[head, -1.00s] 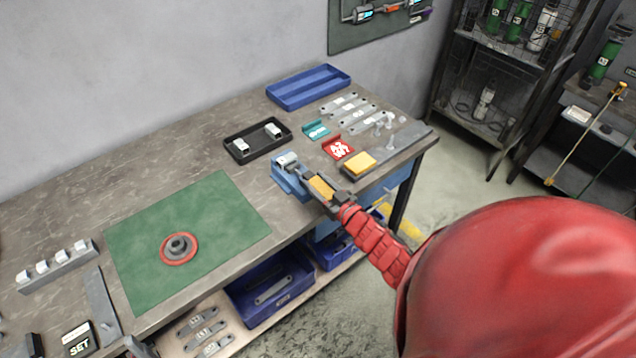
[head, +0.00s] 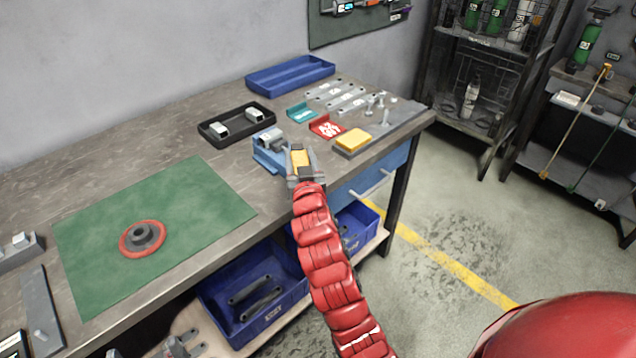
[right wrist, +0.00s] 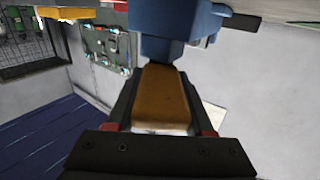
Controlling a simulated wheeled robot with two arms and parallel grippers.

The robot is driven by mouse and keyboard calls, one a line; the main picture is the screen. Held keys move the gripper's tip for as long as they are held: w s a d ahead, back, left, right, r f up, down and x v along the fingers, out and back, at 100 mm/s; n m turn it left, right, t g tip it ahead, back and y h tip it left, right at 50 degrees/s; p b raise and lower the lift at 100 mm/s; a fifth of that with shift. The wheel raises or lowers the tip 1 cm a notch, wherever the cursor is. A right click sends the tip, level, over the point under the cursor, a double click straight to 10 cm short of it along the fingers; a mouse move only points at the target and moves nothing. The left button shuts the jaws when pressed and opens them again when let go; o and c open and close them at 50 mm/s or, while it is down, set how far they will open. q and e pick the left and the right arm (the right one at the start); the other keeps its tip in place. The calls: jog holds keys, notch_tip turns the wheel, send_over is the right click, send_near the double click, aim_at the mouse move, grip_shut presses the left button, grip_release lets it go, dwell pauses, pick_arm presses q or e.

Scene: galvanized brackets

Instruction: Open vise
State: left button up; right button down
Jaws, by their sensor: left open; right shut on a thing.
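The blue vise (head: 268,157) sits at the bench's front edge in the head view, with a grey piece (head: 268,137) at its top. Its orange-yellow handle (head: 300,161) sticks out on the right side. My right gripper (head: 302,164) is shut on the handle. In the right wrist view the handle (right wrist: 162,95) lies between the two dark fingers, and the blue vise body (right wrist: 178,22) is just beyond it.
A black tray (head: 211,139) with pale pieces stands behind the vise. A red bracket (head: 326,127), a teal bracket (head: 301,113) and a yellow block (head: 353,140) lie to the right. A green mat (head: 190,190) holds a red-rimmed round part (head: 142,237). Blue bins (head: 240,330) are below.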

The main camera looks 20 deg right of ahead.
jog(key=shift+w+a+f+m+g+h+b, duration=0.1)
jog(key=shift+a+m+g+h+b, duration=0.15)
jog(key=shift+m+h+b, duration=0.9)
jog(key=shift+w+a+f+n+g+h+b, duration=0.15)
jog(key=shift+h+b, duration=0.3)
jog(key=shift+b, duration=1.55)
jog(key=shift+s+a+f+m+g+h+b, duration=0.1)
jog(key=shift+a+m+g+h+b, duration=0.15)
jog(key=shift+m+h+b, duration=0.9)
jog(key=shift+w+r+g+h+b, duration=0.1)
jog(key=shift+r+g+h+b, duration=0.3)
jog(key=shift+b, duration=0.95)
jog(key=shift+c, duration=1.4)
grip_release()
jog(key=shift+f, duration=0.1)
jog(key=v, duration=1.7)
jog(key=shift+p, duration=0.45)
